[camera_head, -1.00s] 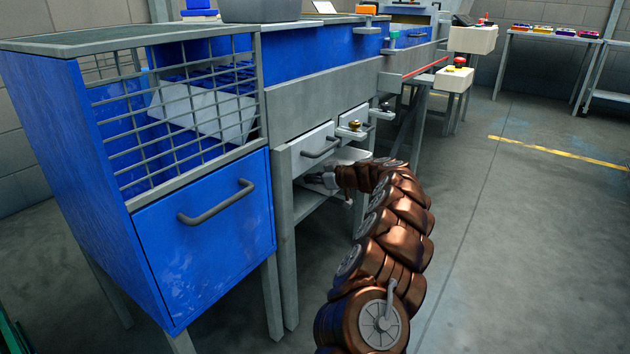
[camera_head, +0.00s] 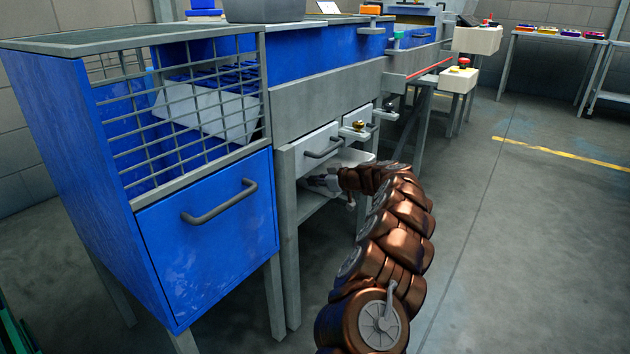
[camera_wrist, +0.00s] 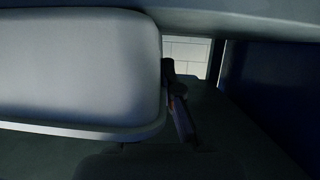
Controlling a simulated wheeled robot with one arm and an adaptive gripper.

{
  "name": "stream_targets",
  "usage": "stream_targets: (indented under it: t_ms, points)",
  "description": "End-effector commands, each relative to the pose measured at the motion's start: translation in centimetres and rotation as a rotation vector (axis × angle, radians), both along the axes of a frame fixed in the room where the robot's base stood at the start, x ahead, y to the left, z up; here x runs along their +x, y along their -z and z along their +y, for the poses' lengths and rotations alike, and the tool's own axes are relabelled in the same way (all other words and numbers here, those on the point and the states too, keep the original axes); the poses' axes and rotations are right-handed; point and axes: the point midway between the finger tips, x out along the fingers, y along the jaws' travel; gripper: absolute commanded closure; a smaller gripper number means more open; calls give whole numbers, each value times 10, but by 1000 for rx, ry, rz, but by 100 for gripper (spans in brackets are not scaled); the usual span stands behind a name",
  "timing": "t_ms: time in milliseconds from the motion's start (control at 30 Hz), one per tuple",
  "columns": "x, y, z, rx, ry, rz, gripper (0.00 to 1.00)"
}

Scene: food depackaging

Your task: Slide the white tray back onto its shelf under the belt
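The white tray (camera_head: 354,155) shows in the head view below the drawers under the belt, its outer part sticking out toward the aisle. My arm covers some of it. My gripper (camera_head: 318,181) reaches in at the frame's opening, just below the tray's level. In the wrist view, a large pale panel with a rounded corner and rim, apparently the tray (camera_wrist: 75,65), fills the left side. A dark finger of my gripper (camera_wrist: 178,108) shows close beside its right edge. Whether they touch is unclear, and the other finger is not distinguishable.
A white drawer (camera_head: 312,150) with a grey handle is above my gripper. A grey leg (camera_head: 289,250) and the blue cabinet (camera_head: 210,230) stand to the left. A lower shelf (camera_head: 308,205) lies below. The floor (camera_head: 510,250) to the right is clear.

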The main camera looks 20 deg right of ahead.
Motion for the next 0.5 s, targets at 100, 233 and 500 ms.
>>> stream_targets:
  t_ms: [100, 233, 500]
  points:
    - [0, 0, 0, -1, 0, -2, 100]
    - [0, 0, 0, -1, 0, -2, 100]
    - [0, 0, 0, 0, 0, 0, 70]
